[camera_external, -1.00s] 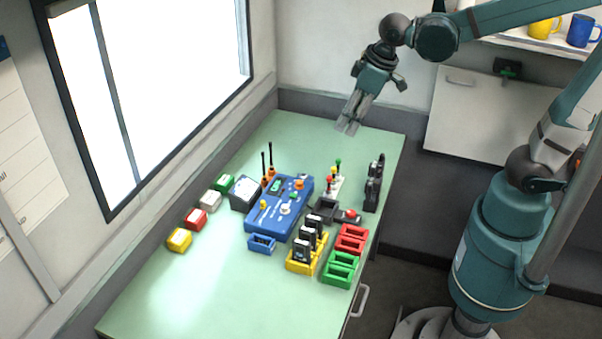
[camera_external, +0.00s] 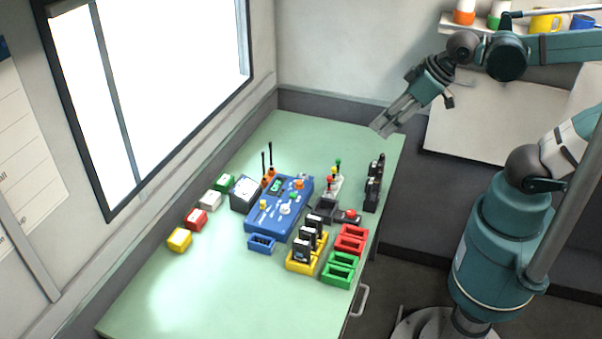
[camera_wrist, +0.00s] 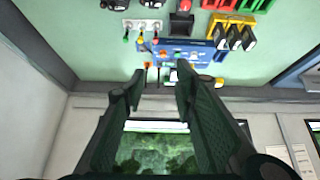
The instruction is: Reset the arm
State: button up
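My gripper (camera_external: 383,130) is held in the air above the far right end of the green table (camera_external: 200,290). In the wrist view my gripper's two fingers (camera_wrist: 157,82) are apart with nothing between them. The fingers point toward the far side of a blue control box (camera_wrist: 205,46), which is well away from them. The blue control box (camera_external: 270,215) also shows in the middle of the table in the external view.
Near the box are a yellow rack (camera_external: 303,262) with black handsets, red trays (camera_external: 351,239), green trays (camera_external: 340,270) and black radios (camera_external: 373,185). Coloured blocks (camera_external: 180,239) line the window side. A shelf (camera_external: 480,30) with cups is at upper right. The table's near left is clear.

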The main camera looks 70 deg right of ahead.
jog(key=shift+s, duration=0.5)
jog(key=shift+w, duration=0.1)
dwell(2.9)
